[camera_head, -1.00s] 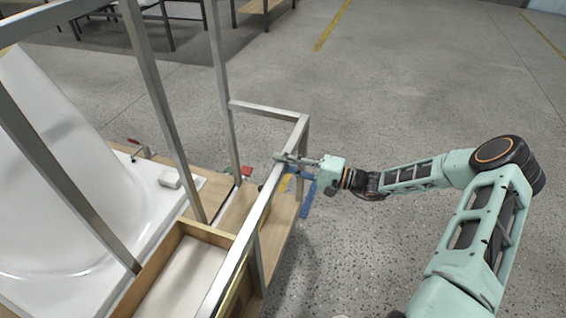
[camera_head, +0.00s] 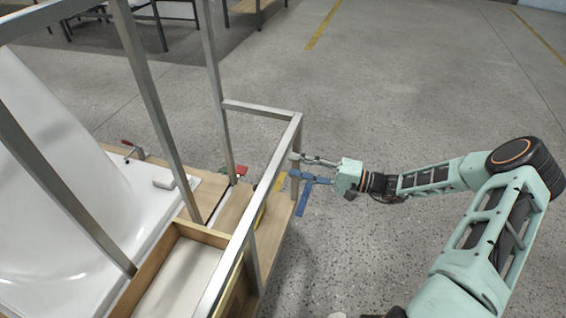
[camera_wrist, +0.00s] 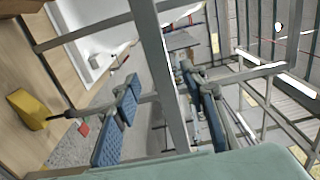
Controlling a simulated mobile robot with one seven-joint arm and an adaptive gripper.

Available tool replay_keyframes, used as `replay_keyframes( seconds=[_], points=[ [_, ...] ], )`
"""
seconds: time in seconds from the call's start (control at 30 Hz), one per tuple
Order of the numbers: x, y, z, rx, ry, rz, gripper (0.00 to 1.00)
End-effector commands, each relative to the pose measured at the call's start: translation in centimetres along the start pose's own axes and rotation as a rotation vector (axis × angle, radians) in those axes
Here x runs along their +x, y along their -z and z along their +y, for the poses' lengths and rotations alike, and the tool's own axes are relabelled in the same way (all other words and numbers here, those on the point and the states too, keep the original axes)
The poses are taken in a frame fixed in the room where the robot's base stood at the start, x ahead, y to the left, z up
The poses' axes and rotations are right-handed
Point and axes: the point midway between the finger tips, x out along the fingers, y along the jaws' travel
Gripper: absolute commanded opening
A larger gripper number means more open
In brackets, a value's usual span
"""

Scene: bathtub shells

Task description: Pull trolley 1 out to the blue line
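The trolley, a grey metal frame (camera_head: 262,108) around a wooden deck (camera_head: 284,215), stands at the left in the head view; I cannot read a number on it. A white bathtub shell (camera_head: 40,215) rests on it. My gripper (camera_head: 302,178) is beside the right-hand corner of the frame, below the end rail. In the wrist view its blue-padded fingers (camera_wrist: 162,115) are spread apart, with a metal bar (camera_wrist: 160,70) showing between them. I cannot tell whether the fingers touch the bar. No blue floor line can be made out.
A yellow block (camera_wrist: 28,108) shows in the wrist view. Tables (camera_head: 250,6) stand at the back. Yellow floor lines (camera_head: 324,25) cross open grey floor (camera_head: 420,80) to the right.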

Motion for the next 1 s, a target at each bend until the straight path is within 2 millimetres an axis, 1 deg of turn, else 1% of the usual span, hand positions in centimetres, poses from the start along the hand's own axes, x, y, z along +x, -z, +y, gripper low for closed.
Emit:
replay_keyframes(
  seconds=[0.03, 0.1, 0.2, 0.33, 0.53, 0.9, 1.0],
  points=[
    [-1.2, 0.1, 0.0, 0.000, 0.000, 0.003, 0.39],
    [-2.5, 0.1, 0.1, 0.000, -0.001, 0.003, 0.39],
    [-4.0, 0.1, 0.0, 0.000, -0.001, 0.003, 0.39],
    [-5.1, 0.0, 0.0, 0.000, -0.001, 0.001, 0.39],
    [-5.5, 0.0, 0.0, 0.001, 0.000, 0.000, 0.39],
    [-5.4, 0.0, 0.0, 0.000, -0.002, -0.002, 0.39],
    [-5.0, -0.3, -0.1, -0.008, -0.035, -0.031, 0.39]
  ],
)
